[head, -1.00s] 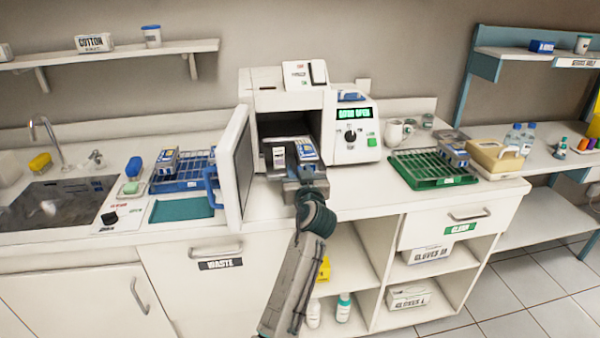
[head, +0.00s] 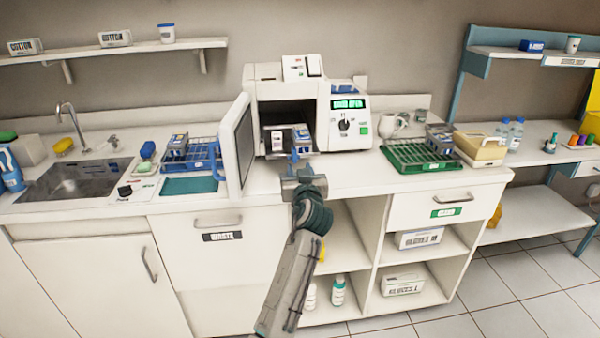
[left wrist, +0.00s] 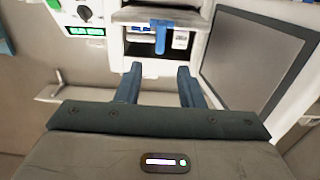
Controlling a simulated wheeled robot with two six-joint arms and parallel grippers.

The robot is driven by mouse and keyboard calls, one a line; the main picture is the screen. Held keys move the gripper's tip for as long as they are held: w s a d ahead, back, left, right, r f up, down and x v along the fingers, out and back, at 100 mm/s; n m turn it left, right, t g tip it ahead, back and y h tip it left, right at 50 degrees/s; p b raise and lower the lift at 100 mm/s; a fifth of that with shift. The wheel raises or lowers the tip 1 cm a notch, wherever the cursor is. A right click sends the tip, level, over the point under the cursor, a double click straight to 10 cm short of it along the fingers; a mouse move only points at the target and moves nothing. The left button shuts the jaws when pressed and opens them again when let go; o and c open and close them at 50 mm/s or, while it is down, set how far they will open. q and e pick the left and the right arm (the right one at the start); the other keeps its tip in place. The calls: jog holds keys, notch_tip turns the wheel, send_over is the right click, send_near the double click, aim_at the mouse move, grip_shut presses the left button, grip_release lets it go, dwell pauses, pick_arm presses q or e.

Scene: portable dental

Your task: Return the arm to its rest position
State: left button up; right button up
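My left gripper (head: 296,161) is in front of the open white sterilizer (head: 262,92). Its arm reaches up from the bottom of the head view. In the left wrist view the two blue-grey fingers (left wrist: 158,72) are spread with nothing between them. A blue handle (left wrist: 161,26) shows beyond the fingertips, apart from them. Instrument packs (head: 290,138) sit in the sterilizer's opening. Its door (head: 236,143) stands open on the left, and its panel (head: 346,125) is lit green. My right gripper is not in the head view.
A blue rack (head: 205,160) holding packs stands left of the door, near a teal mat (head: 189,186) and the sink (head: 80,183). A green rack (head: 405,158) and a beige box (head: 480,147) stand right. Open shelves (head: 345,250) lie below the counter.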

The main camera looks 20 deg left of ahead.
pick_arm(q)
jog(key=shift+w, duration=0.1)
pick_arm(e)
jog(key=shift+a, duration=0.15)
pick_arm(q)
jog(key=s+d+f+m+g+h, duration=0.1)
jog(key=s+f+m+g+h, duration=0.2)
jog(key=f, duration=1.4)
jog(key=s+f+m+g+h, duration=0.15)
jog(key=s+f, duration=0.25)
jog(key=f, duration=1.2)
jog(key=s+f+m+g+h, duration=0.2)
jog(key=s+f+g+h, duration=0.15)
jog(key=s+f, duration=1.45)
jog(key=s+f+g, duration=0.2)
jog(key=s+f, duration=0.4)
jog(key=s, duration=0.5)
jog(key=s+a+f+g, duration=0.1)
jog(key=s+f+g, duration=0.1)
jog(key=s+f, duration=0.5)
jog(key=s+f+g, duration=0.1)
jog(key=s+f, duration=0.5)
jog(key=s, duration=0.9)
jog(key=shift+s+a+f+g+h, duration=0.2)
jog(key=shift+s+f+g+h, duration=0.15)
jog(key=shift+f+g+h, duration=0.05)
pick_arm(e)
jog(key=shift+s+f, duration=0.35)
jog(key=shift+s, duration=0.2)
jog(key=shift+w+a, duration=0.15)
